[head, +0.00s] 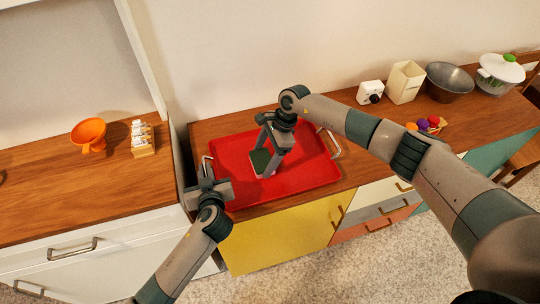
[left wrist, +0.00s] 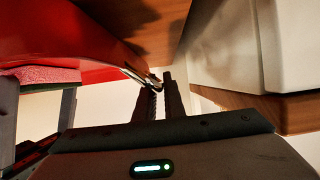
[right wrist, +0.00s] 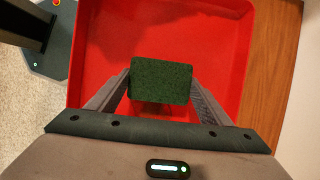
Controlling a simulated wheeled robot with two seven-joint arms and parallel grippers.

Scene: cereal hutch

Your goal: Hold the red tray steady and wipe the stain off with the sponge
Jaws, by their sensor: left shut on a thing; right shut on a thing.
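The red tray (head: 310,165) lies flat on the wooden counter, with a metal handle at each end. My left gripper (head: 207,182) is shut on the tray's left metal handle (left wrist: 140,76), at the tray's left edge. My right gripper (head: 268,150) is shut on the sponge (head: 261,159) over the middle of the tray. The sponge's dark green face shows between the fingers in the right wrist view (right wrist: 160,80), and its pink side shows in the left wrist view (left wrist: 48,75). I cannot make out a stain; the sponge and gripper hide part of the tray.
An orange bowl (head: 89,134) and a spice rack (head: 142,140) stand on the left counter. A white device (head: 370,92), a cream canister (head: 405,82), a grey bowl (head: 449,80) and a lidded pot (head: 499,74) stand at the back right. A gap separates the two counters.

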